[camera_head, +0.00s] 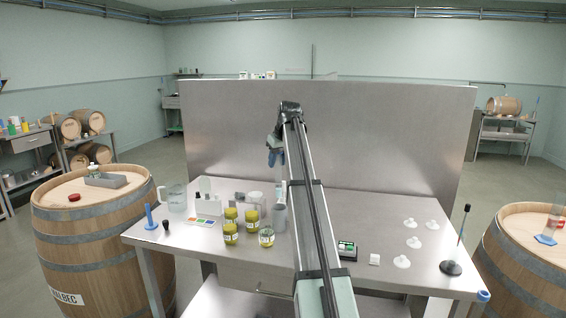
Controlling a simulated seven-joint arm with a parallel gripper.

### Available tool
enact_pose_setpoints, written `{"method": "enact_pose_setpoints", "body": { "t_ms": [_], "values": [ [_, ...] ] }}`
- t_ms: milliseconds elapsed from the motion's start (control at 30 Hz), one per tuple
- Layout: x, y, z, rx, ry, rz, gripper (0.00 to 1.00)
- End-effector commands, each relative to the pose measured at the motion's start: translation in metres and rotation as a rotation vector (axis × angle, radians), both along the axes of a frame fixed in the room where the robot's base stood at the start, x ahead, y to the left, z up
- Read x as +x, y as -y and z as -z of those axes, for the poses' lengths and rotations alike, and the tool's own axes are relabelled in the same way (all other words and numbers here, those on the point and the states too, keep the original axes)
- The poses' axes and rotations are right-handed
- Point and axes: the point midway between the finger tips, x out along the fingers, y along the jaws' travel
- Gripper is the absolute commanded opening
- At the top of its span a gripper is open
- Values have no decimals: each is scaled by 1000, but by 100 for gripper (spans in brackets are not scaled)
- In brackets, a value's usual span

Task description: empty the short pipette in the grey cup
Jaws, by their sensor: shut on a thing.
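My gripper (275,157) is above the back middle of the steel table, pointing down, beside my arm's far end. It is shut on a thin pale thing that looks like the short pipette (282,188), small and partly lost against the shiny panel. The grey cup (279,218) stands upright on the table below my gripper, just left of my arm link. The pipette's lower end is near the cup's mouth; I cannot tell whether it is inside. The cup's inside and the pipette's contents are not visible.
Several yellow-labelled jars (231,234) stand left of the cup. A clear jug (175,198) and a colour strip (203,221) are farther left. A steel panel (390,135) rises behind. White cones (413,242) and a black-based stand (451,267) are at the right.

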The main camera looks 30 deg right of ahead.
Motion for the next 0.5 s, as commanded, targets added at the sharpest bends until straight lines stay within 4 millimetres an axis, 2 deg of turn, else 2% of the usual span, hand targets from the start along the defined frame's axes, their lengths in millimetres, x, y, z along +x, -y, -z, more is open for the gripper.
{"method": "enact_pose_setpoints", "body": {
  "t_ms": [500],
  "values": [
    [-1, 0, 8, 0, 0, -1, 8]
  ]
}}
